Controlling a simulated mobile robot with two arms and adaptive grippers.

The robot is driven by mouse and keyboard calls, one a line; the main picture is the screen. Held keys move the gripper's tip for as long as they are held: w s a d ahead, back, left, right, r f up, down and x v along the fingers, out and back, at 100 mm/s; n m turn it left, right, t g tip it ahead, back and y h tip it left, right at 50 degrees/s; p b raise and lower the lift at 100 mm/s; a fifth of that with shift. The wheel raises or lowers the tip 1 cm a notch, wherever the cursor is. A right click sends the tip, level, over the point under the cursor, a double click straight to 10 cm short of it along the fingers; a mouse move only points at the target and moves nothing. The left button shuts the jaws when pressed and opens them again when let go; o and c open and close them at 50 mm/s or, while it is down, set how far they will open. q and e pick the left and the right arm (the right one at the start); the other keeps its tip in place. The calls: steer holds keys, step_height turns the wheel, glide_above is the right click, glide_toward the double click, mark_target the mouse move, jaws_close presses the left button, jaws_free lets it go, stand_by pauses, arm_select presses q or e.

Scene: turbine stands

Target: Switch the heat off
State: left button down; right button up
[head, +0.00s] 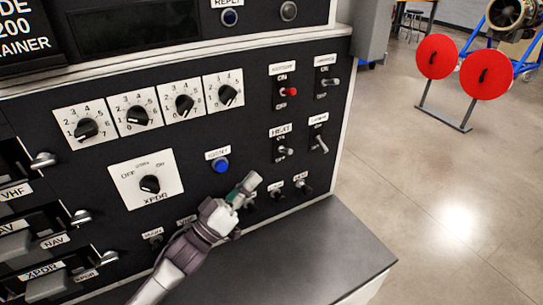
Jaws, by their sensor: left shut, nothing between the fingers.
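The heat switch (285,151) is a small toggle under the HEAT label (281,131) on the black panel. Its lever appears to point right and slightly down; its exact on/off position is too small to tell. My left gripper (250,183) is shut and empty. It is in front of the lower panel, below and left of the heat switch and apart from it in the picture. It partly covers the lower row of small switches. My right gripper is out of view.
Other toggles surround the heat switch: a red-tipped one (288,91) above and another (320,145) to its right. A blue button (220,165) and the XPDR knob (149,184) lie left. A grey ledge (310,245) juts out below. Red discs on a stand (436,56) are at the right.

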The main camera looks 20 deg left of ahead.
mark_target(286, 151)
arm_select(q)
steer(key=p+x, duration=0.2)
steer(key=x, duration=0.7)
steer(key=shift+w+d+r, duration=0.1)
steer(key=shift+w, duration=0.3)
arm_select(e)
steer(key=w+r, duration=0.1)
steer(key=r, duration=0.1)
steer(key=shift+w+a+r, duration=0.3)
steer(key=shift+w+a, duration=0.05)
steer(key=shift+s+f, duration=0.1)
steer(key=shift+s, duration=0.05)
arm_select(q)
steer(key=shift+d+m+h, duration=0.1)
steer(key=shift+m+h, duration=0.2)
steer(key=shift+m, duration=0.2)
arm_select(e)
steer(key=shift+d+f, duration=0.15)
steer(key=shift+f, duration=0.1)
